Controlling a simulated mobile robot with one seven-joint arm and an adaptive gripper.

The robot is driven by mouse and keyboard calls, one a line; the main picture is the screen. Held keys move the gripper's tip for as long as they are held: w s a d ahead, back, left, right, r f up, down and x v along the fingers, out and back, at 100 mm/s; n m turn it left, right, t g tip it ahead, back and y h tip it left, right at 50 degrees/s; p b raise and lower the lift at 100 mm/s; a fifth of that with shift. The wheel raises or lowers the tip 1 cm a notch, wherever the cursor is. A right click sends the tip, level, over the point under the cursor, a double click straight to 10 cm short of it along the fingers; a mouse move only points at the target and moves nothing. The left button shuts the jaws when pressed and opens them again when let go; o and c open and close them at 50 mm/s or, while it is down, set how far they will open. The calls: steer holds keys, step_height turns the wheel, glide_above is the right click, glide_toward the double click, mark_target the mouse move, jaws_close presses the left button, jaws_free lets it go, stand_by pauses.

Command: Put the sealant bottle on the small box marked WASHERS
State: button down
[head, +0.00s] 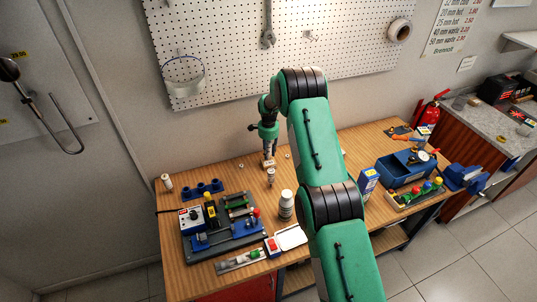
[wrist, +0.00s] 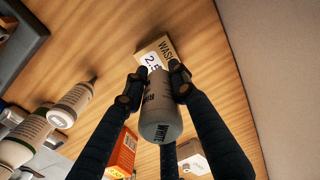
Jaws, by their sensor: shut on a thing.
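My gripper (wrist: 153,88) is shut on the sealant bottle (wrist: 160,120), a grey-white bottle whose label partly reads WHITE. The small box marked WASHERS (wrist: 150,46) shows just beyond the bottle in the wrist view, its lettering partly covered. The bottle overlaps the box in that view; I cannot tell whether they touch. In the head view my gripper (head: 268,158) points down over the back part of the wooden bench (head: 330,150). The held bottle is small and hard to make out there.
A nozzled bottle (wrist: 72,104) and a larger white bottle (wrist: 25,138) stand close by on the left. An orange box (wrist: 121,152) and a pale box (wrist: 194,158) are near the fingers.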

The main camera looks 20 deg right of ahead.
mark_target(268, 142)
steer(key=shift+f, duration=0.65)
steer(key=shift+f, duration=0.1)
steer(key=c, duration=1.4)
jaws_free()
steer(key=shift+r+b, duration=0.85)
steer(key=shift+r, duration=5.3)
